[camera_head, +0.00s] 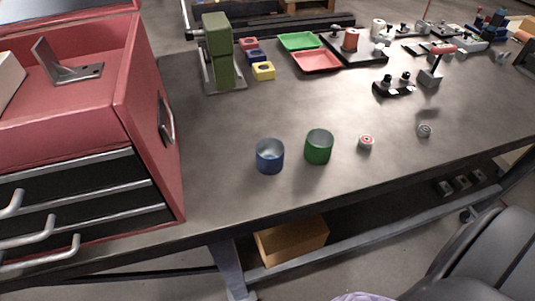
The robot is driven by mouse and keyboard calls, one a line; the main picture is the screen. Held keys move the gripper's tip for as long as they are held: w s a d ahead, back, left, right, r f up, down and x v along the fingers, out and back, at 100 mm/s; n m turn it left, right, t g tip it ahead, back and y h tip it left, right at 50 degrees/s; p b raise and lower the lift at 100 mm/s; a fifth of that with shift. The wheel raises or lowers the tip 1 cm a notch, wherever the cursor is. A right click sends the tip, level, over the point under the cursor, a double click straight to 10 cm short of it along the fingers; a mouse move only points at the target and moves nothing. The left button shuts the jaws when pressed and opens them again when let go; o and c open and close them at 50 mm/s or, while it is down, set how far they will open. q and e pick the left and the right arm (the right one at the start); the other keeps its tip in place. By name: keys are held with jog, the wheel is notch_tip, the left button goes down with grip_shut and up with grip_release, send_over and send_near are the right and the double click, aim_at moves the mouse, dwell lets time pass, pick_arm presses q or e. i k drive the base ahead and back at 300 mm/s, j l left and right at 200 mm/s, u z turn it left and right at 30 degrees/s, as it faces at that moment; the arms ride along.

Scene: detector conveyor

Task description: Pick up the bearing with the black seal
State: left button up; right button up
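Two small bearings lie on the grey workbench (225,190), near its front edge. One bearing (366,142) has a red ring on its top. The other bearing (425,130), further right, has a dark grey or black ring on its top; it is too small to tell the exact shade. Both stand free, with bare table around them. Neither of my grippers shows in the head view.
A blue cup (269,156) and a green cup (319,146) stand left of the bearings. A red tool cabinet (140,90) rises at the left. A green press (219,50), trays and fixtures fill the back. A grey chair (480,260) stands at the front right.

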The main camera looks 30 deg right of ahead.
aim_at(423, 130)
jog(key=z, duration=2.2)
